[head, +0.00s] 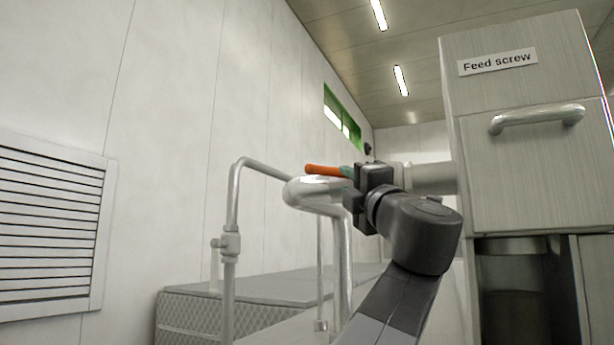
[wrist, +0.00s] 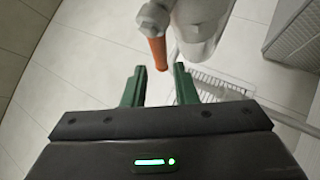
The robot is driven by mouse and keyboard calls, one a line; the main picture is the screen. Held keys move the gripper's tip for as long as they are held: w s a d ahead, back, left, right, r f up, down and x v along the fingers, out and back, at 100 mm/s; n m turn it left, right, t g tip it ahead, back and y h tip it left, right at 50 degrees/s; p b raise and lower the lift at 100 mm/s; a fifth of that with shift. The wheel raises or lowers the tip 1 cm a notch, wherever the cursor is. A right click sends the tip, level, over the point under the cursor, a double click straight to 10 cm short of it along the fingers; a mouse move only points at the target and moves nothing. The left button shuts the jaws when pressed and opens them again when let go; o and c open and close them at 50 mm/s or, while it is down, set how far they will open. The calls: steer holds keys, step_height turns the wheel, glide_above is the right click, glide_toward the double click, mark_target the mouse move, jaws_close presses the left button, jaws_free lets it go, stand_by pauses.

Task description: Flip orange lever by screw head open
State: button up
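The orange lever (head: 324,170) lies roughly level along the top of a bent silver pipe in the head view. In the wrist view the lever (wrist: 158,52) runs down from a pale valve fitting (wrist: 153,18), its free end at the gap between the fingertips. My gripper (wrist: 158,67) is open, with its two green fingers apart on either side of the lever's end. I cannot tell whether either finger touches it. In the head view my gripper (head: 348,172) is at the lever's right end, and its dark body hides the pipe behind.
A grey cabinet labelled "Feed screw" (head: 510,140) with a bar handle (head: 537,117) stands close on the right. Silver pipes (head: 232,215) rise at the left. A low textured platform (head: 225,318) lies behind, and a louvred vent (head: 48,225) is on the left wall.

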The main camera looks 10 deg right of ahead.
mark_target(336, 174)
steer(key=p+x, duration=0.2)
steer(key=x, duration=0.5)
jaws_close()
